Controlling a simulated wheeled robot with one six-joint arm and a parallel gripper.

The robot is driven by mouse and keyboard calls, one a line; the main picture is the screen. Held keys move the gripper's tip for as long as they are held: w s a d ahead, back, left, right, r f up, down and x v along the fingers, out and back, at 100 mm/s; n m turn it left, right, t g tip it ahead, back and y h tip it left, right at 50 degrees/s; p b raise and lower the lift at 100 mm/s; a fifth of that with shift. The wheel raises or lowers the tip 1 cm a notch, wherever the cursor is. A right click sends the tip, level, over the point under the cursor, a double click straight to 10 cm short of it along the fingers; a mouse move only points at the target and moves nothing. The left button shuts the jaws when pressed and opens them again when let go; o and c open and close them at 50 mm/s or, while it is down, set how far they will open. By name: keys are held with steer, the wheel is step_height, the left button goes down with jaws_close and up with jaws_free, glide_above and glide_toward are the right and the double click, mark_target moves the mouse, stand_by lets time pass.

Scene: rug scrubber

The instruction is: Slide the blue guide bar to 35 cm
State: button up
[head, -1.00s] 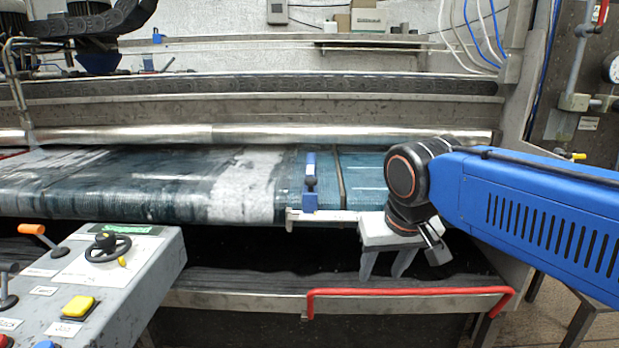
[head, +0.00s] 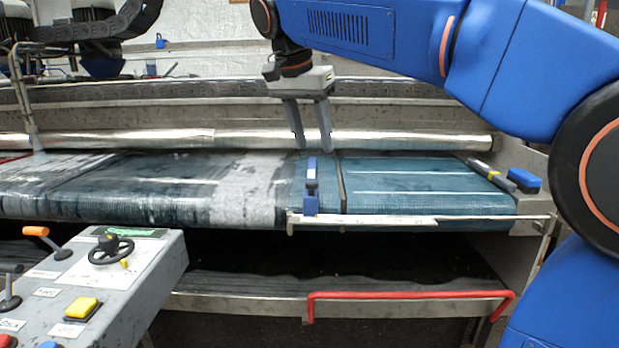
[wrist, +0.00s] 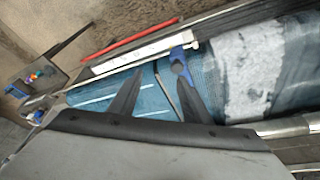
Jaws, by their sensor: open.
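The blue guide bar (head: 311,184) stands upright on the front rail over the blue mesh belt, with a dark knob on it. It also shows in the wrist view (wrist: 179,56), just beyond my fingers. A white scale strip (head: 390,220) runs along the rail from the bar to the right; its marks are too small to read. My gripper (head: 309,148) is open and empty, fingers pointing down, above and behind the bar in the head view. In the wrist view my gripper (wrist: 162,82) has its fingertips apart, with the bar past the right-hand finger. I see no contact.
A grey control console (head: 110,270) with levers, a wheel and buttons stands front left. A red rail (head: 410,294) edges the lower tray. A dark-handled brush (head: 490,173) and a blue block (head: 524,180) lie at the belt's right end. A shiny roller (head: 400,140) runs behind the belt.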

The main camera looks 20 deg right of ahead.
mark_target(312, 182)
steer(key=w+a+r+m, duration=0.3)
steer(key=w+a+r, duration=0.1)
steer(key=a, duration=0.1)
steer(key=shift+h, duration=0.4)
steer(key=x, duration=1.7)
steer(key=shift+s+d+f, duration=0.15)
steer(key=shift+s+d, duration=0.05)
steer(key=shift+d, duration=0.1)
steer(key=shift+c, duration=0.6)
jaws_close()
